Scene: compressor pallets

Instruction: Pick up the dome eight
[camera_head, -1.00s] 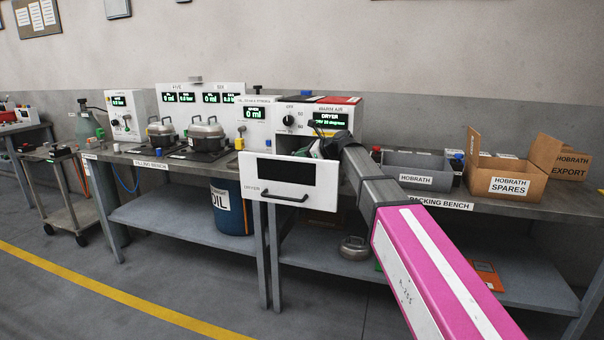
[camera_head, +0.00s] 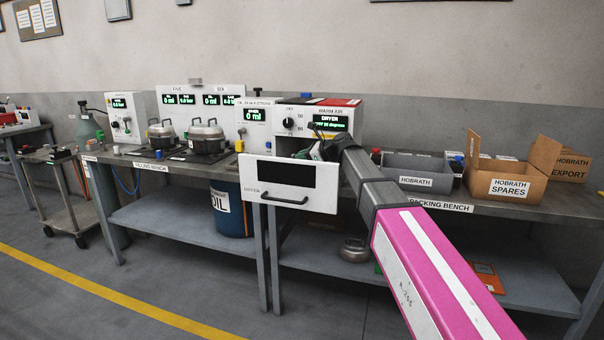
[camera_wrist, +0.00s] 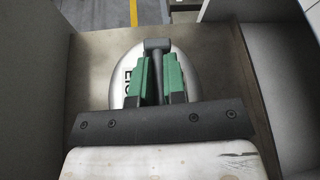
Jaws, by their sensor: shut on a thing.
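In the wrist view, a silver dome (camera_wrist: 122,88) with dark lettering, partly covered and starting with "E", sits between pale walls. A grey handle (camera_wrist: 157,44) stands up from its top. My gripper (camera_wrist: 159,70), with green jaws, is shut on this handle. In the head view, my gripper (camera_head: 318,150) reaches into the dryer (camera_head: 352,112) behind its pulled-out drawer front (camera_head: 320,201). The dome is hidden there by the drawer front.
The packing bench holds a grey Hobrath bin (camera_head: 414,182) and an open spares carton (camera_head: 508,187). Another dome-like metal part (camera_head: 355,251) lies on the lower shelf. Two lidded metal pots (camera_head: 161,135) (camera_head: 207,138) stand on the filling bench. The floor in front is clear.

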